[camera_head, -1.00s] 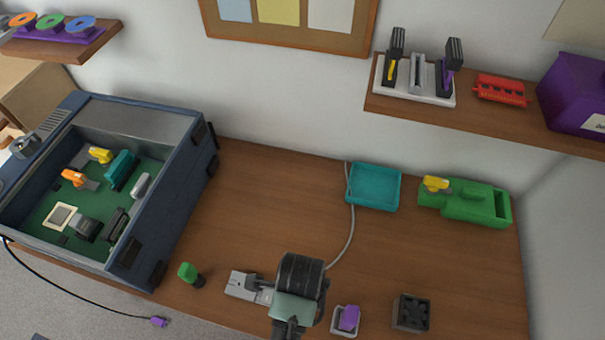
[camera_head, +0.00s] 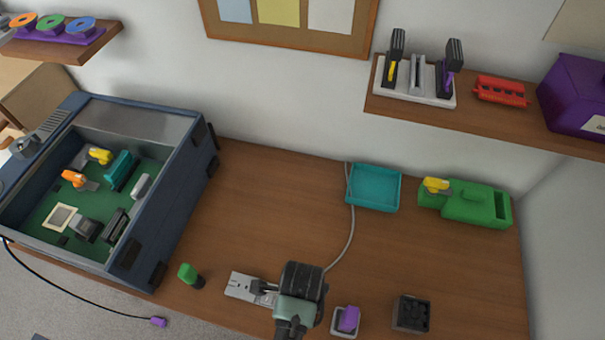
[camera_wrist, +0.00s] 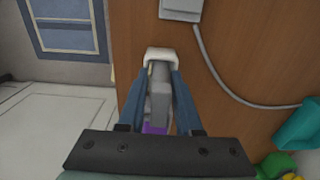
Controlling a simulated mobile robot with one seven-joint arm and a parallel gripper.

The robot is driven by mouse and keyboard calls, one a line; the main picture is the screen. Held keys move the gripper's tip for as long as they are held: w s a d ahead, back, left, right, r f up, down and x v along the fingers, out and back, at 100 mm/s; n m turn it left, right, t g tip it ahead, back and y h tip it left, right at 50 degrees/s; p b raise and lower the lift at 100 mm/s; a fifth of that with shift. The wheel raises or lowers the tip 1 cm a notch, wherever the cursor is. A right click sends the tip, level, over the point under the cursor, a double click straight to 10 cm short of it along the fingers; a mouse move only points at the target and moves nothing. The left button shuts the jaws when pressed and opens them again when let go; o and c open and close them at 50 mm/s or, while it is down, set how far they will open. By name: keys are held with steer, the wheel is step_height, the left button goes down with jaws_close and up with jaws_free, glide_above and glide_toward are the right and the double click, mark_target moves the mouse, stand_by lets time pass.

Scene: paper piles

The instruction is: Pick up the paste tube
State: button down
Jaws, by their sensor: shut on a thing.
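My gripper (camera_wrist: 160,80) is shut in the wrist view, with its blue fingers on either side of a slim grey body with a wide white end, which I take to be the paste tube (camera_wrist: 158,95). A purple patch (camera_wrist: 155,130) shows between the fingers near the palm; I cannot tell if it belongs to the tube. In the head view my gripper (camera_head: 262,292) is low at the front of the table, beside a light grey plate (camera_head: 240,284). The held thing is hidden there. I cannot tell its clearance above the table.
A purple block in a small white holder (camera_head: 338,329) and a dark box (camera_head: 411,313) stand to the right. A green-capped piece (camera_head: 190,275) stands left, near the open blue case (camera_head: 180,235). A cable (camera_head: 347,245) runs to the teal tray (camera_head: 374,203). The table's middle is clear.

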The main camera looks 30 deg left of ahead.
steer(key=shift+r, duration=0.1)
step_height(320, 180, up, 10)
steer(key=shift+f, duration=0.1)
stand_by(0.5)
